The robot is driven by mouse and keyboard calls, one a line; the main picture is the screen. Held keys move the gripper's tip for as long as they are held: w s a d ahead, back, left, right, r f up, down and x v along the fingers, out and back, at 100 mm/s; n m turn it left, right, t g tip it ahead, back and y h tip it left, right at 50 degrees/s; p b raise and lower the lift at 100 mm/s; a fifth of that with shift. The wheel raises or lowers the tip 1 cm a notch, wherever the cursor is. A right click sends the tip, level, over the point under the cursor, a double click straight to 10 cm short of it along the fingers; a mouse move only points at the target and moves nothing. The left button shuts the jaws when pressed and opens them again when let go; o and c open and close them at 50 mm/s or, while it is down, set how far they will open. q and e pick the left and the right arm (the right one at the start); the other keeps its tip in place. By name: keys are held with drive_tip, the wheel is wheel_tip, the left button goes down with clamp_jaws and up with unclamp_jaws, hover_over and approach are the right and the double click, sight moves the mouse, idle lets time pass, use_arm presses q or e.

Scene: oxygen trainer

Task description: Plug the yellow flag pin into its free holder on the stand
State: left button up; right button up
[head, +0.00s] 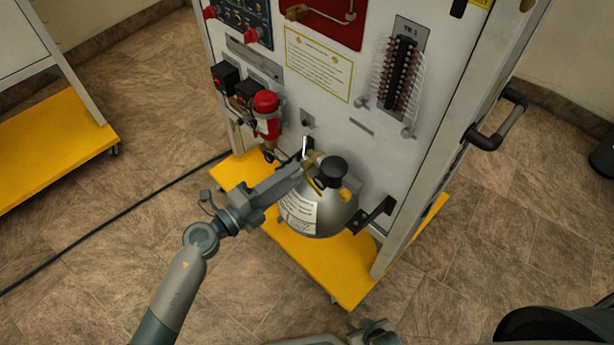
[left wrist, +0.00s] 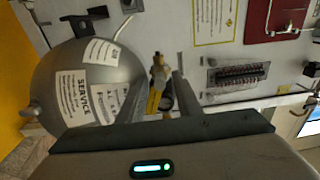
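A yellow piece, which may be the yellow flag pin (left wrist: 154,100), shows just ahead of my left gripper in the left wrist view, with a brass part above it. In the head view, yellow (head: 318,186) and brass show beside the black knob of a grey gas cylinder (head: 330,218). My left gripper (head: 303,166) reaches across the cylinder's left side to this spot. A small grey fitting (head: 307,118) on the panel may be the holder. My right gripper is barely visible at the bottom edge (head: 374,334).
Black brackets flank the cylinder above the yellow base (head: 345,277). A black handle (head: 497,120) sticks out right.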

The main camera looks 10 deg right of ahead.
use_arm(q)
drive_tip(key=shift+p, duration=0.55)
idle(1.2)
clamp_jaws()
drive_tip(key=shift+s+a, duration=0.1)
drive_tip(key=shift+v, duration=2.9)
drive_tip(key=shift+s, duration=0.2)
drive_tip(key=shift+a, duration=0.1)
